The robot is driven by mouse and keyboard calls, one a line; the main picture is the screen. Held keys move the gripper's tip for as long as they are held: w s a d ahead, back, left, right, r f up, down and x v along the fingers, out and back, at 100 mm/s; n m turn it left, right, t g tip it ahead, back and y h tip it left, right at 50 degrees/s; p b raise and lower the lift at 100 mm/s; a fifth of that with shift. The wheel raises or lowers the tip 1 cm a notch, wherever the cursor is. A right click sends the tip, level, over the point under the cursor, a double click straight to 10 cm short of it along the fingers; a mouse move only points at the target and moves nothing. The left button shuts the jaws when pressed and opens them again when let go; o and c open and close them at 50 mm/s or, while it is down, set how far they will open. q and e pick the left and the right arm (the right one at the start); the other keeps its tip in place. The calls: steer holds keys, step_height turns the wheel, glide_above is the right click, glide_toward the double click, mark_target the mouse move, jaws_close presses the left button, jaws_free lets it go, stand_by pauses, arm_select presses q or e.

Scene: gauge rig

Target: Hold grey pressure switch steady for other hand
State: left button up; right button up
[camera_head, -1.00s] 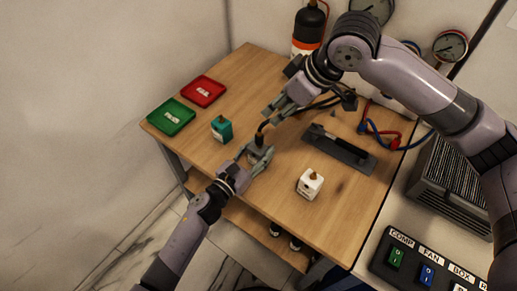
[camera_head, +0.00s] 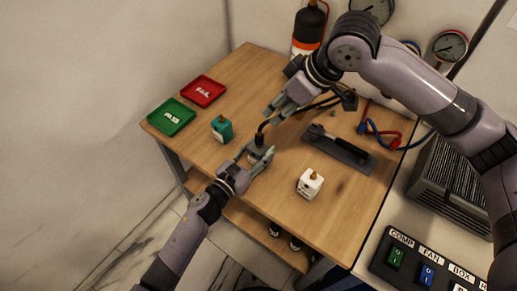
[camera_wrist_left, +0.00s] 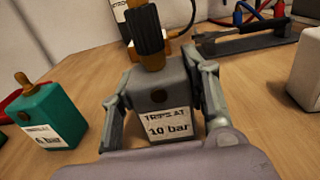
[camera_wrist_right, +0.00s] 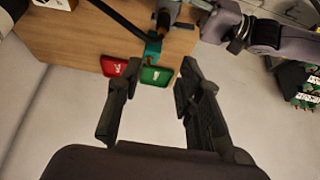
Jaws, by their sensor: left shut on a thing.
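The grey pressure switch (camera_head: 257,153) stands on the wooden table near its front left edge. In the left wrist view the switch (camera_wrist_left: 160,103) is upright, with a label reading "TRIPS AT 10 bar". My left gripper (camera_head: 259,157) is shut on it, one finger on each side. A black and brass fitting (camera_wrist_left: 149,35) sits on top, with a black hose leading from it. My right gripper (camera_head: 279,108) is open and empty, above and behind the switch. Its two spread fingers (camera_wrist_right: 155,98) also show in the right wrist view.
A teal switch (camera_head: 221,130) stands to the left and a white one (camera_head: 310,184) to the right. A green tray (camera_head: 171,117) and a red tray (camera_head: 203,91) lie at the left. A black tool on a dark stand (camera_head: 340,150) lies at the right. Table between them is clear.

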steer(key=shift+o, duration=1.2)
steer(key=shift+w+a+f, duration=0.15)
steer(key=shift+w+a, duration=0.05)
steer(key=n+g+h, duration=0.3)
steer(key=n+h, duration=0.1)
steer(key=n, duration=0.4)
glide_above(259, 131)
step_height(259, 131, down, 2)
steer(key=shift+d+f, duration=0.15)
steer(key=shift+f, duration=0.05)
steer(key=shift+f+n+h, duration=0.15)
steer(key=shift+n+h, duration=0.15)
steer(key=shift+n, duration=0.1)
step_height(259, 131, down, 12)
steer(key=shift+r, duration=0.1)
steer(key=shift+c, duration=0.2)
jaws_close()
